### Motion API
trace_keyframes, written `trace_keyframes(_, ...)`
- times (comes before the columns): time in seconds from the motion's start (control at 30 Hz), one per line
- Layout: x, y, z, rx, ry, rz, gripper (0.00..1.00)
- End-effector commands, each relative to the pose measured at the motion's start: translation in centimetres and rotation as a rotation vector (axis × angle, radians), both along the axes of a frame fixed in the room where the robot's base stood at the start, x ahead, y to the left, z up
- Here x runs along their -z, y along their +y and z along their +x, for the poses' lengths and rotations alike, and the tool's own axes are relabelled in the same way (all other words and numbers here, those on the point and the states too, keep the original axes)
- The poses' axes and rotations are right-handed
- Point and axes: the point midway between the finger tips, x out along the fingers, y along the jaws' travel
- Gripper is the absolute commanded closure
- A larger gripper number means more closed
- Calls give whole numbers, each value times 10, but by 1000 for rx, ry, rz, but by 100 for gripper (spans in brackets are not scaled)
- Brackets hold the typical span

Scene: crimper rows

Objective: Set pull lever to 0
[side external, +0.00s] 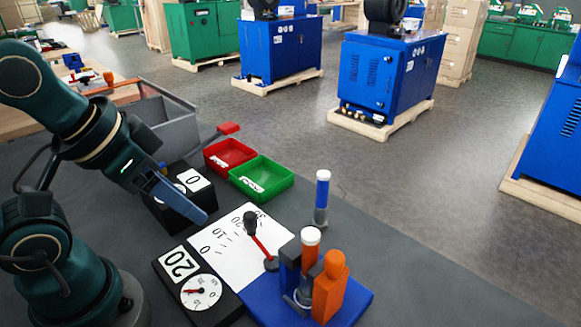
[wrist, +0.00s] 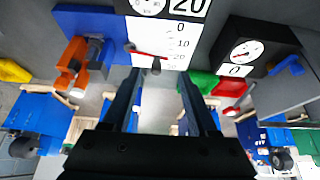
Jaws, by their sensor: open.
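The pull lever (side external: 262,246) is a red rod with a black knob, standing on a white scale plate (side external: 225,262) marked 0, 10, 20 and upward. Its knob leans toward the high-number end, past 20, away from the 0 mark. In the wrist view the lever (wrist: 147,53) lies across the plate just ahead of the fingers. My gripper (side external: 203,216) is left of the lever and above the plate, not touching it. In the wrist view my gripper (wrist: 161,76) has its two fingers wide apart with nothing between them.
A black dial box (side external: 226,306) showing 20 stands in front; another (side external: 157,212) showing 0 stands behind my gripper. Red (side external: 228,147) and green (side external: 279,178) bins sit behind the plate. A blue base (side external: 350,303) with an orange part (side external: 331,287) stands at right.

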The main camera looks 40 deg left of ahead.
Motion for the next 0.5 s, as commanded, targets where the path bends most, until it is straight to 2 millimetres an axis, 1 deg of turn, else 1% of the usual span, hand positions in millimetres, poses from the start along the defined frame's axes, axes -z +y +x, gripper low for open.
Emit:
trace_keyframes(0.33,0,0,-1,-6,8,-3,41)
trace_keyframes(0.43,-10,0,3,-18,1,-9,41)
trace_keyframes(0.5,-17,0,10,-26,24,-14,41)
